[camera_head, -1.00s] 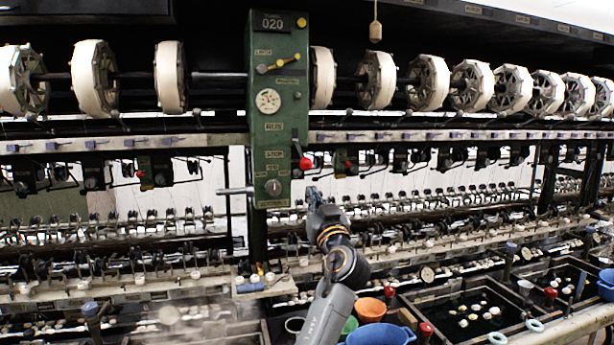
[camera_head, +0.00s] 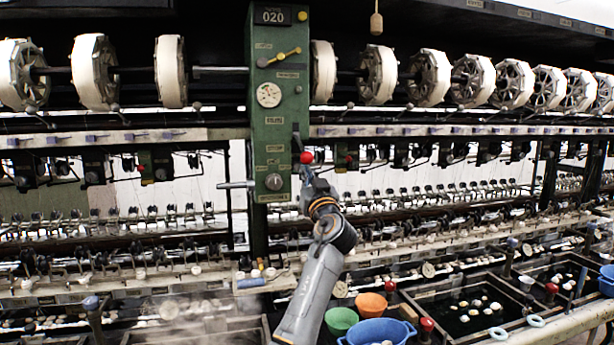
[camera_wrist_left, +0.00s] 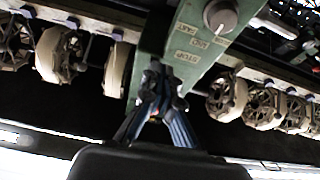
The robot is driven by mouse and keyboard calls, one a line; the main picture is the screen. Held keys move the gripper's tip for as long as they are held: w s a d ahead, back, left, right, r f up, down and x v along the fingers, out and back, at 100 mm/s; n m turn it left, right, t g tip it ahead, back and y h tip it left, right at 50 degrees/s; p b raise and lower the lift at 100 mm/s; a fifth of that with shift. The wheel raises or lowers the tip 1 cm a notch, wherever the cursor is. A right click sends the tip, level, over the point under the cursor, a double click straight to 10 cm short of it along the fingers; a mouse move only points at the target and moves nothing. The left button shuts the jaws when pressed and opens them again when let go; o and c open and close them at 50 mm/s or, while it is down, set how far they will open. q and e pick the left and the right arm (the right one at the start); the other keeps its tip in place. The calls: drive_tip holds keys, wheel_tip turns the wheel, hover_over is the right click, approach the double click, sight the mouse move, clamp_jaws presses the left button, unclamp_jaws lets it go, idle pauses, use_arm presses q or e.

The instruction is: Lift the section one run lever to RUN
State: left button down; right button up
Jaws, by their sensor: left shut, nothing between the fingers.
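The section one run lever (camera_head: 297,144) is on the right edge of the green control column (camera_head: 262,110). It hangs down, with its red knob (camera_head: 307,158) at its lower end, near the lower labels. My left gripper (camera_head: 305,172) is shut and empty, just below the red knob; I cannot tell whether it touches. My right gripper is not in view.
A silver rod (camera_head: 235,185) sticks out left of the column. White reels (camera_head: 170,72) line the machine above. Below are a blue basin (camera_head: 378,332), an orange bowl (camera_head: 371,304), a green bowl (camera_head: 341,320) and dark water basins (camera_head: 465,305).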

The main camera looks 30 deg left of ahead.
sight(309, 157)
use_arm(q)
drive_tip(key=shift+r, duration=0.1)
drive_tip(key=shift+r, duration=0.4)
drive_tip(key=shift+s+d+r+p, duration=0.15)
drive_tip(key=shift+d+r+p, duration=0.1)
drive_tip(key=shift+r, duration=0.7)
drive_tip(key=shift+s+d+r+p, duration=0.15)
drive_tip(key=shift+r+p, duration=0.1)
drive_tip(key=shift+r, duration=0.75)
